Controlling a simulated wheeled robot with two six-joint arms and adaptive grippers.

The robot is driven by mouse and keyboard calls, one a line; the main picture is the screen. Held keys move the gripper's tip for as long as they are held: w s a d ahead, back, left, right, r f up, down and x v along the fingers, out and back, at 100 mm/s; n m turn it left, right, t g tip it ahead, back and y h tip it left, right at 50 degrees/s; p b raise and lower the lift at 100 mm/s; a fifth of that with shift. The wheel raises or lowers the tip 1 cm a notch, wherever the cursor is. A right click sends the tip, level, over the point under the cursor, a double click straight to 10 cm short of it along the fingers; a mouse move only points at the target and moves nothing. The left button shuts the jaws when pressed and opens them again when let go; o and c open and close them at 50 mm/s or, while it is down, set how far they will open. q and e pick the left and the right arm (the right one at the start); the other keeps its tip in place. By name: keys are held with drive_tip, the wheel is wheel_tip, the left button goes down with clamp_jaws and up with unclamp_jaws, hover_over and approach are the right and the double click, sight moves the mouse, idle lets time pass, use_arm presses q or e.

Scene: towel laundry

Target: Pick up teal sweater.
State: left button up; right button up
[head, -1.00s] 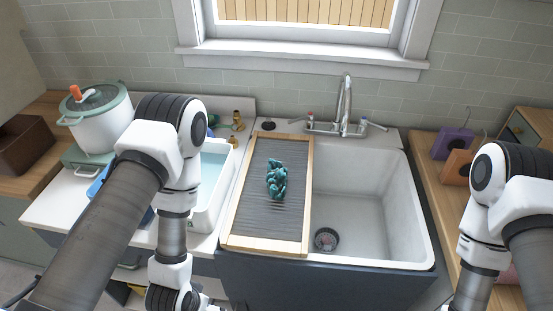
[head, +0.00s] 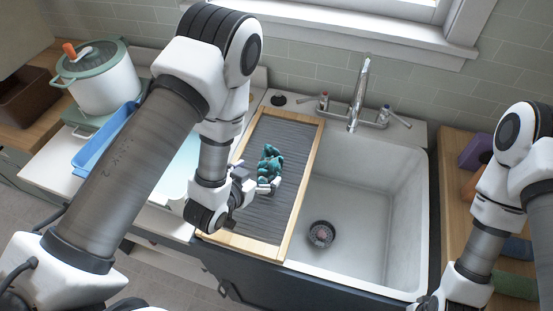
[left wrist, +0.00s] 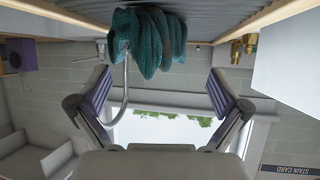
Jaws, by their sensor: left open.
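The teal sweater (head: 269,160) lies crumpled on the ribbed washboard with a wooden frame (head: 306,170). My left gripper (head: 262,189) is open beside the sweater's near end in the head view. In the left wrist view, which appears upside down, the sweater (left wrist: 150,40) hangs at the top centre, beyond the two spread fingers of the left gripper (left wrist: 160,98). Nothing is between those fingers. In the head view I cannot tell whether a fingertip touches the cloth. My right arm is at the right edge, and its gripper is out of frame.
The white sink (head: 370,200) right of the washboard is empty, with a drain and a tall faucet (head: 360,95) behind. A white pot (head: 100,80) and blue tray (head: 100,145) stand left. Coloured items lie on the right wooden counter (head: 452,165).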

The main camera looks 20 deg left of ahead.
sight(267, 168)
use_arm(q)
drive_tip(key=shift+a+f, duration=0.15)
drive_tip(key=shift+w+f, duration=0.2)
drive_tip(key=x, duration=0.2)
drive_tip(key=d+b+x, duration=0.1)
drive_tip(key=x, duration=0.1)
drive_tip(key=shift+w, duration=0.35)
drive_tip(key=shift+a, duration=0.15)
drive_tip(key=shift+c, duration=0.4)
drive_tip(key=shift+s+a+r, duration=0.1)
drive_tip(key=shift+s+r, duration=0.1)
drive_tip(key=shift+s, duration=0.15)
drive_tip(key=c, duration=0.5)
drive_tip(key=shift+s, duration=0.15)
drive_tip(key=c, duration=0.9)
use_arm(e)
drive_tip(key=shift+s+f, duration=0.4)
drive_tip(key=shift+f, duration=0.25)
